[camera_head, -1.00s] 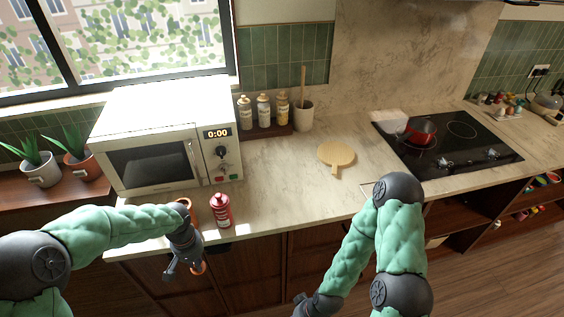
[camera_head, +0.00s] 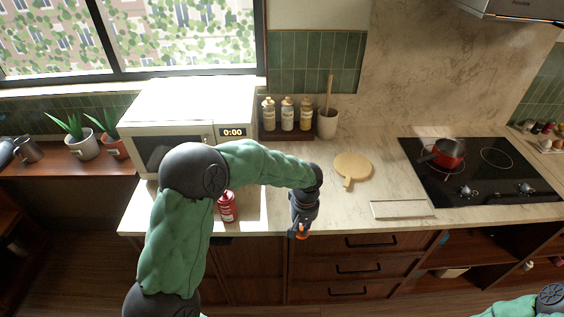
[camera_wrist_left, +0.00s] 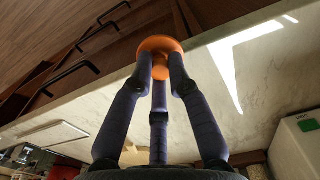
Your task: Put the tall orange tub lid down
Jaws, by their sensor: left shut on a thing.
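My left gripper (camera_head: 301,226) points down at the front edge of the counter, right of the red bottle. It is shut on the orange lid (camera_head: 303,234), of which only a small part shows below the fingers. In the left wrist view the round orange lid (camera_wrist_left: 160,44) is held at the tips of the fingers (camera_wrist_left: 158,75), against the counter's front edge and the drawers. The tub itself is not visible; my left arm covers part of the counter's left end. My right gripper is out of view.
A red bottle (camera_head: 227,208) stands near the counter's front edge. A round wooden board (camera_head: 353,167) and a thin-framed flat panel (camera_head: 402,209) lie to the right. A red pot (camera_head: 448,153) is on the black hob (camera_head: 480,185). Bare counter (camera_head: 345,207) lies between the gripper and the panel.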

